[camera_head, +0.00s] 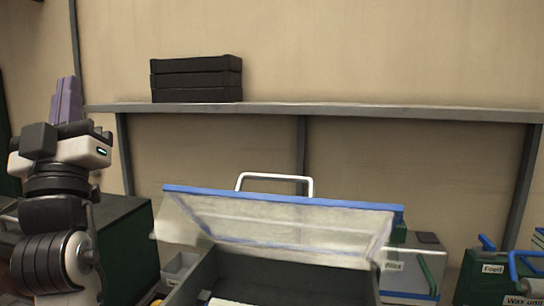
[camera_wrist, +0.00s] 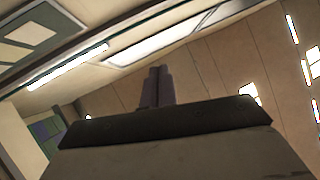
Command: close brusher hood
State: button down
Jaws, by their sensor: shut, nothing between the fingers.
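The brusher hood (camera_head: 275,228) is a clear panel with a blue top edge and a white handle (camera_head: 274,178). It stands raised and tilted over the dark grey brusher body (camera_head: 280,274) at the bottom middle of the head view, so the hood is open. My gripper (camera_head: 68,98) is at the far left of the head view, pointing up, well apart from the hood and its handle. Its purple fingers are together and empty. In the wrist view the closed fingers (camera_wrist: 158,86) point at the ceiling, and no part of the hood shows there.
A long grey shelf (camera_head: 330,110) crosses the wall, with stacked black trays (camera_head: 196,79) on it. A dark green box (camera_head: 128,245) stands beside my arm. Labelled units, including a wax unit (camera_head: 520,299), stand at the right. The space above the hood is clear.

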jog(key=w+d+r+m+g+h+p, duration=0.1)
jog(key=w+d+r+m+g+h, duration=0.1)
jog(key=w+d+m+g+h, duration=0.45)
jog(key=w+d+r+m+g+h+p, duration=0.1)
jog(key=w+d+r+m+h, duration=0.25)
jog(key=w+d+h, duration=0.6)
jog(key=s+d+f+g+y+p, duration=0.1)
jog(key=s+d+f+g+y, duration=0.25)
jog(key=d+f+g, duration=0.55)
jog(key=w+f+g+p, duration=0.1)
jog(key=f, duration=0.1)
jog(key=w+d+f+g+p, duration=0.1)
jog(key=w+f, duration=0.1)
jog(key=f, duration=0.1)
jog(key=w+f+g+p, duration=0.1)
jog(key=w+f, duration=0.1)
jog(key=f, duration=0.1)
jog(key=shift+d+m+y+p, duration=0.25)
jog(key=shift+d+m+p, duration=0.05)
jog(key=shift+d, duration=0.1)
jog(key=shift+s+f, duration=0.35)
jog(key=shift+f, duration=0.2)
